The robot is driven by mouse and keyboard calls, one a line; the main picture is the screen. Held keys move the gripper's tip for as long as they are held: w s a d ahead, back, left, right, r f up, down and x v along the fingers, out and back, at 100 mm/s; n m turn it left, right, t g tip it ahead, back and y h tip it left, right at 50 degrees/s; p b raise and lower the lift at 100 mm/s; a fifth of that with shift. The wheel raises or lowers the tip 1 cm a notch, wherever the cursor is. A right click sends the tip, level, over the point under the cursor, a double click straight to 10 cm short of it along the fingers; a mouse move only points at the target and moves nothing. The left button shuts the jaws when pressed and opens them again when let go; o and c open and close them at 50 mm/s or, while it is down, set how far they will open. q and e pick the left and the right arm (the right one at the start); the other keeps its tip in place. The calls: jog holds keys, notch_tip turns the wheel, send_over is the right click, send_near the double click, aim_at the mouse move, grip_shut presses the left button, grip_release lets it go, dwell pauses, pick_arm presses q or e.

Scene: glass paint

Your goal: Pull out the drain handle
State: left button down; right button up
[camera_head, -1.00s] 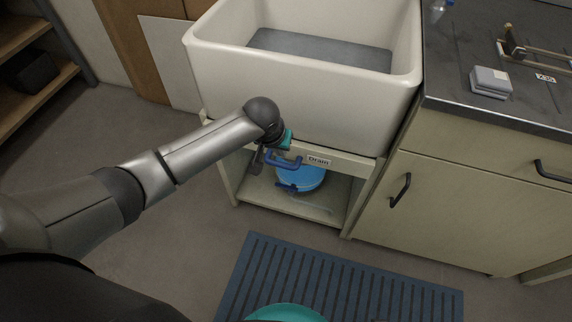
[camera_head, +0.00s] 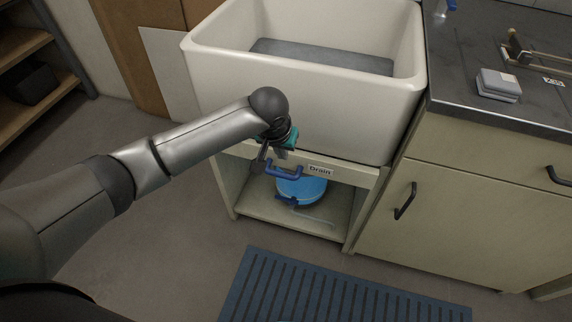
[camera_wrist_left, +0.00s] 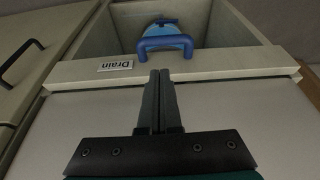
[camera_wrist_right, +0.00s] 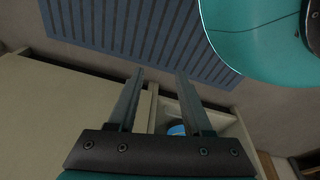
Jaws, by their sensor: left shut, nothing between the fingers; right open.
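The blue U-shaped drain handle (camera_head: 285,171) sticks out from the front rail under the white sink, left of the Drain label (camera_head: 319,170). It also shows in the left wrist view (camera_wrist_left: 166,43), just beyond the fingertips. My left gripper (camera_head: 272,160) is at the handle in the head view; its fingers (camera_wrist_left: 160,76) are shut and empty, pointing at the handle with no clear contact. My right gripper (camera_wrist_right: 158,75) is open and empty, seen only in its own wrist view.
The white sink (camera_head: 290,110) stands above the open shelf (camera_head: 300,218), which holds a blue round container (camera_head: 305,188). A cabinet with a black handle (camera_head: 405,201) stands to the right. The blue mat (camera_head: 340,290) lies on the floor in front.

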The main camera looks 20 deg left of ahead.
aim_at(284, 174)
pick_arm(q)
jog(key=shift+b+x, duration=1.25)
jog(key=shift+x, duration=1.05)
jog(key=b+x, duration=0.2)
jog(key=x, duration=0.1)
jog(key=shift+f, duration=0.3)
jog(key=shift+w+f+b, duration=0.25)
jog(key=shift+f+b, duration=0.15)
jog(key=shift+f, duration=0.1)
pick_arm(e)
jog(key=w+a+r, duration=0.1)
jog(key=w+r, duration=0.1)
jog(key=r, duration=0.3)
jog(key=w+a+r+t, duration=0.1)
jog(key=w+r, duration=0.2)
jog(key=r, duration=0.2)
jog(key=shift+a, duration=0.25)
jog(key=shift+w+r, duration=0.15)
